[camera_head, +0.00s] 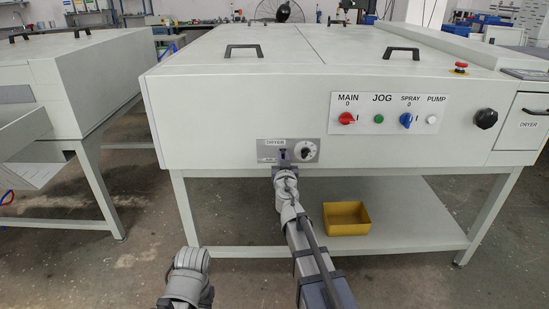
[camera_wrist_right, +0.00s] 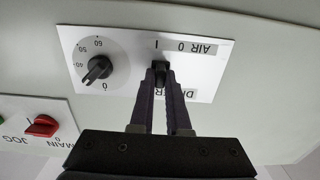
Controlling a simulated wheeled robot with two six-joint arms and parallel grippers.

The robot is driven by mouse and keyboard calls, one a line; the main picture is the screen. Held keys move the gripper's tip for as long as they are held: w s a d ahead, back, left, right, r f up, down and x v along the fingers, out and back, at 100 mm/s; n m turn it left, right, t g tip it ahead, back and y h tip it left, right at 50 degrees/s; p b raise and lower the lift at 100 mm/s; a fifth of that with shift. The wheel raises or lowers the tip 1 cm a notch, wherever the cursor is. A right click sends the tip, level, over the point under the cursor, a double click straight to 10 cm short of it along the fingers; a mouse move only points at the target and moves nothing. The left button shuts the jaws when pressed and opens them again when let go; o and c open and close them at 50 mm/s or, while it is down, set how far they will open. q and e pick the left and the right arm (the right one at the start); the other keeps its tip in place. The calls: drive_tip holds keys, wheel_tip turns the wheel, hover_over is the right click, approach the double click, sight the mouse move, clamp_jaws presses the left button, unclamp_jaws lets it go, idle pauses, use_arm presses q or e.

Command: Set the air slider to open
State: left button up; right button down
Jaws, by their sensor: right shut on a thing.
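The air slider (camera_wrist_right: 160,68) is a small dark knob on the grey dryer panel (camera_wrist_right: 215,75), which appears upside down in the right wrist view. My right gripper (camera_wrist_right: 160,76) is shut on the slider, with one dark finger on each side. The slider stands in line with the "I" mark, beside the "0" and the "AIR" label (camera_wrist_right: 207,48). In the head view my right gripper (camera_head: 284,156) reaches the dryer panel (camera_head: 267,152) on the machine's front, and the slider is too small to make out. My left gripper is out of view.
A timer dial (camera_head: 305,151) sits beside the slider on the panel. The control panel (camera_head: 388,119) above it has a red switch (camera_head: 347,118), green button (camera_head: 379,118) and blue switch (camera_head: 405,120). A yellow bin (camera_head: 346,218) stands on the lower shelf.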

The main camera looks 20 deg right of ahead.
drive_tip(key=shift+d, duration=0.2)
drive_tip(key=c, duration=0.9)
unclamp_jaws()
drive_tip(key=shift+s, duration=0.15)
drive_tip(key=v, duration=0.7)
drive_tip(key=shift+s+a, duration=0.1)
drive_tip(key=shift+s, duration=0.2)
